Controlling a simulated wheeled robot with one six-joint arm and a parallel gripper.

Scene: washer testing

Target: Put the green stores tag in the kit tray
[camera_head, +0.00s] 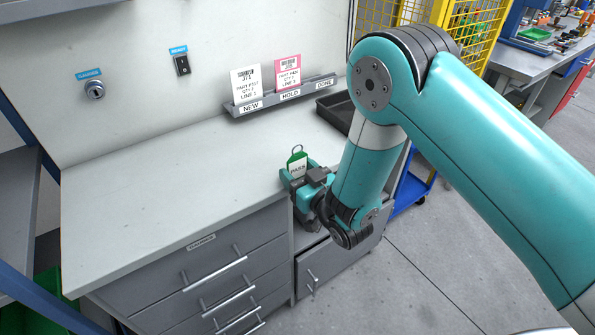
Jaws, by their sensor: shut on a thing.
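The green tag (298,158) has a white label that seems to read PASS and a small loop at its top. My gripper (298,176) is shut on its lower part and holds it upright near the front edge of the workbench. The gap between tag and bench top cannot be told. A black tray (336,112), probably the kit tray, lies at the bench's right end, behind the tag and gripper. My arm hides its right part, and little of its inside shows.
A grey card rack (262,105) marked NEW, HOLD and DONE stands at the back, holding a white card (247,84) and a pink card (287,74). A key switch (94,89) and a black switch (182,65) are on the wall panel. The bench top's left and middle (170,165) are clear.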

